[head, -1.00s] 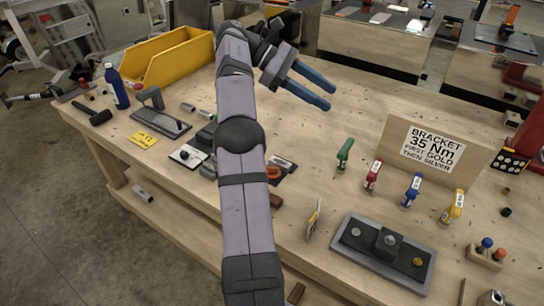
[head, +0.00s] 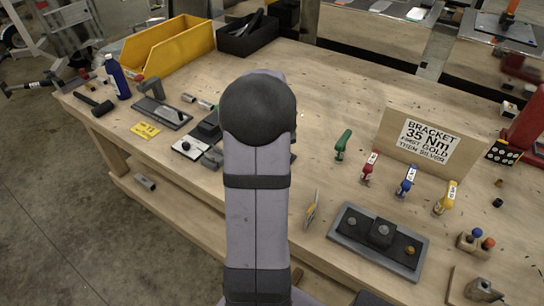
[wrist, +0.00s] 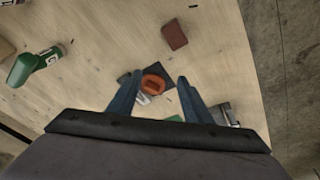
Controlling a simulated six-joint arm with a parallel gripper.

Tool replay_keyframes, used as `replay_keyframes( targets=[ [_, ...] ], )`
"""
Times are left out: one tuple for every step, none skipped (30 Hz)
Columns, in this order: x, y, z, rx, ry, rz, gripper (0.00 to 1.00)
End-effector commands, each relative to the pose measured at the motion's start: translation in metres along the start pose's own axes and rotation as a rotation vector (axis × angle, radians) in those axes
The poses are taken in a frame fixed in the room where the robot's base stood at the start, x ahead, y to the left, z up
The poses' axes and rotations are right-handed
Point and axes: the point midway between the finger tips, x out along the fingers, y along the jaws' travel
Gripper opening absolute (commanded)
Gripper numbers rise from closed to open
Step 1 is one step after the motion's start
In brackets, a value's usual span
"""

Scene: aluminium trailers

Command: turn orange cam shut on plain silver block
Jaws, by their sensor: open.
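In the wrist view the orange cam (wrist: 153,82) lies on a dark plate (wrist: 127,78) on the wooden bench. My gripper (wrist: 159,79) is open above it, with one blue finger on each side of the cam in the picture and nothing held. A small pale silver piece (wrist: 144,98) shows below the cam, between the fingers; I cannot tell whether it is the plain silver block. In the head view my arm hides the cam, its plate and my gripper.
A red-brown block (wrist: 174,35) lies beyond the cam. A green-handled tool (wrist: 32,66) is at left. A grey metal piece (wrist: 224,114) sits by the right finger. The bench edge is at right. In the head view, a bracket fixture (head: 345,245) stands right of my arm.

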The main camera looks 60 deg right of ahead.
Motion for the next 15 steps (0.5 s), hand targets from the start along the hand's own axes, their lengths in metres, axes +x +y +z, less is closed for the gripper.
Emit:
replay_keyframes(
  targets=[
    [-0.001,0.002,-0.015,0.084,0.058,0.004,0.45],
    [-0.002,0.003,-0.022,0.129,0.087,0.006,0.45],
    [-0.002,0.005,-0.029,0.179,0.117,0.01,0.45],
    [-0.003,0.006,-0.033,0.211,0.133,0.011,0.45],
    [-0.003,0.007,-0.036,0.24,0.145,0.011,0.45],
    [-0.004,0.008,-0.038,0.272,0.153,0.01,0.45],
    [-0.004,0.008,-0.039,0.292,0.156,0.009,0.45],
    [-0.004,0.008,-0.039,0.308,0.155,0.008,0.45],
    [-0.004,0.008,-0.039,0.323,0.154,0.006,0.45],
    [-0.004,0.008,-0.039,0.332,0.154,0.006,0.45],
    [-0.004,0.008,-0.038,0.338,0.154,0.005,0.45],
    [-0.004,0.008,-0.038,0.342,0.154,0.005,0.45],
    [-0.004,0.008,-0.038,0.344,0.153,0.005,0.45],
    [-0.003,0.008,-0.038,0.344,0.153,0.005,0.45],
    [-0.003,0.008,-0.038,0.343,0.153,0.005,0.45]
  ],
)
